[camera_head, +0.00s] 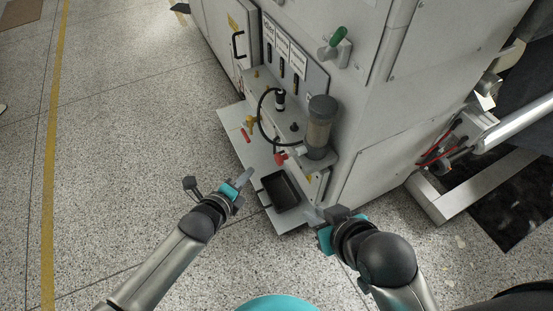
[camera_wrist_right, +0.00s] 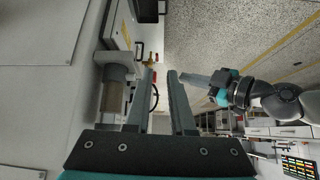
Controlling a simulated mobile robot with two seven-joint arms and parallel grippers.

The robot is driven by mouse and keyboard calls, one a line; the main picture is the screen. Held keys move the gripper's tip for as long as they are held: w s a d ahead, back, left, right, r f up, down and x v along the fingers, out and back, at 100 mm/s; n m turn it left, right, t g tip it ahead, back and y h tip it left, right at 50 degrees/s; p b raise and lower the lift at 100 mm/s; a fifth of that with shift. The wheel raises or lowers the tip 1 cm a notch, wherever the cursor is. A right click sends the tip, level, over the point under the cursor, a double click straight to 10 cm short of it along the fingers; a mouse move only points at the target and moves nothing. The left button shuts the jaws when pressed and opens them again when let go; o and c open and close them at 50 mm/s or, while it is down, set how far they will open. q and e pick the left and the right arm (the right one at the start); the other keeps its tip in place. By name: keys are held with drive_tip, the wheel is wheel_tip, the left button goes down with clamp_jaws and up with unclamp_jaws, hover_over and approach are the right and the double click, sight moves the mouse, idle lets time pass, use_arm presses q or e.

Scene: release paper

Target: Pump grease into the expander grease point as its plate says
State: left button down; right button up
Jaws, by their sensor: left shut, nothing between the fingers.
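A grease pump with a clear brownish reservoir (camera_head: 319,128) stands on a ledge of the grey machine; its dark cylinder also shows in the right wrist view (camera_wrist_right: 115,92). A black hose (camera_head: 262,118) loops left of it to a dark fitting (camera_head: 280,98). A red grip (camera_head: 281,158) is at the pump's base. White plates (camera_head: 283,46) sit above dark vertical slots; their text is too small to read. My left gripper (camera_head: 248,173) is shut and empty, left of the black tray. My right gripper (camera_wrist_right: 161,74) is open and empty, in front of the ledge.
A black tray (camera_head: 265,183) lies on the low base plate between my grippers. Another red grip (camera_head: 245,135) and a yellow part (camera_head: 250,121) are left of the hose. Open speckled floor (camera_head: 120,130) lies to the left.

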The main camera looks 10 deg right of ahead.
clamp_jaws()
idle(1.3)
